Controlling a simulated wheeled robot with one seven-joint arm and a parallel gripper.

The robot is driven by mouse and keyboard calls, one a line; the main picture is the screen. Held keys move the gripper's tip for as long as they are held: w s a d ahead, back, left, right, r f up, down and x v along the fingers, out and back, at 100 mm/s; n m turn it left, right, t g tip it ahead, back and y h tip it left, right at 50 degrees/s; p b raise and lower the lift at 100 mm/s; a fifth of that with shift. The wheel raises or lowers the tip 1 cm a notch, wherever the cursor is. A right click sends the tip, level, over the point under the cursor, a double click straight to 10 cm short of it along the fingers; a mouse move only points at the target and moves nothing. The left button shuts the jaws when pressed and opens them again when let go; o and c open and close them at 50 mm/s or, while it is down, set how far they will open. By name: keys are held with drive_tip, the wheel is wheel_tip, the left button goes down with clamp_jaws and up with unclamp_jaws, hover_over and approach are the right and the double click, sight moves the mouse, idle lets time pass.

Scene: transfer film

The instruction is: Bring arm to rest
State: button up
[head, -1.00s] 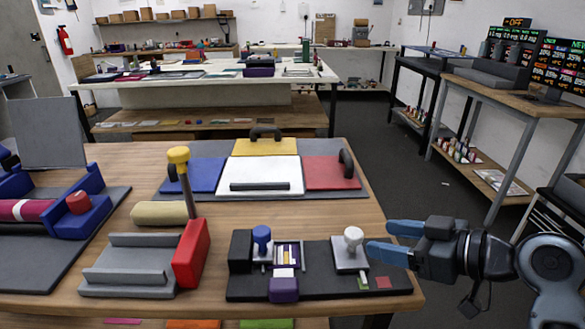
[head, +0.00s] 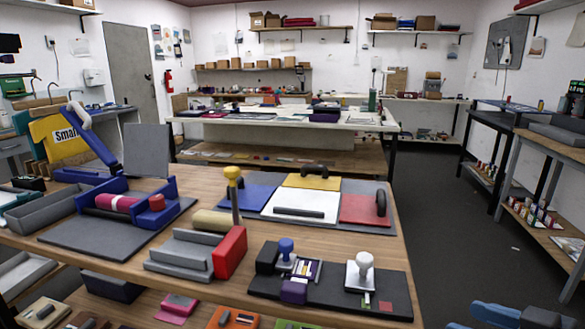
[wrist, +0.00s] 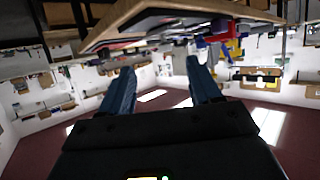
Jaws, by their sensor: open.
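My gripper (wrist: 164,92) shows in the wrist view with its two blue fingers apart and nothing between them. In that view the room appears upside down, with the wooden table (wrist: 150,18) at the top, apart from the fingers. In the head view only a dark and blue piece of my gripper (head: 503,316) shows at the bottom right edge. It is beyond the table's right front corner and below the tabletop. The rest of my arm is out of the head view.
The wooden table (head: 220,284) holds a black stamp board (head: 340,298), a grey holder (head: 180,255) with a red block (head: 229,252), coloured pads (head: 300,206) and a blue roller press (head: 120,203). Dark floor (head: 450,240) lies free right of the table. A side bench (head: 555,150) stands farther right.

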drive_tip(key=s+a+f+m+h, duration=0.2)
drive_tip(key=s+f+m+h, duration=0.35)
drive_tip(key=s+f, duration=0.8)
drive_tip(key=s+a+r+t, duration=0.1)
drive_tip(key=s+a+r, duration=0.2)
drive_tip(key=s, duration=0.6)
drive_tip(key=s+a+r+t, duration=0.1)
drive_tip(key=s+a+r, duration=0.2)
drive_tip(key=s+r, duration=0.3)
drive_tip(key=s, duration=0.3)
drive_tip(key=shift+s+a+t, duration=0.15)
drive_tip(key=shift+a+t, duration=0.1)
drive_tip(key=shift+t, duration=0.15)
